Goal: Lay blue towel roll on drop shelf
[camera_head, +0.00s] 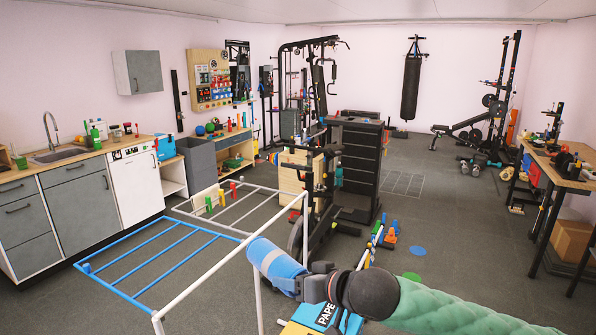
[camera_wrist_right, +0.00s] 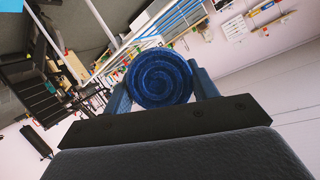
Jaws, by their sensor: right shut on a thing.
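The blue towel roll (camera_head: 273,259) is in my right gripper (camera_head: 296,284), in the lower middle of the head view. A paler blue band shows around it. In the right wrist view its dark blue spiral end (camera_wrist_right: 160,78) faces the camera, between the two blue fingers, which are shut on it. The roll is up in the air close to a white tube rail (camera_head: 225,257); I cannot tell whether they touch. I cannot make out for sure which thing is the drop shelf. My left gripper is not in view.
A blue ladder-like frame (camera_head: 150,263) is low at the left, before the grey cabinets (camera_head: 75,208). A black exercise machine (camera_head: 318,205) stands behind the roll. A blue box (camera_head: 316,314) lies below my right arm.

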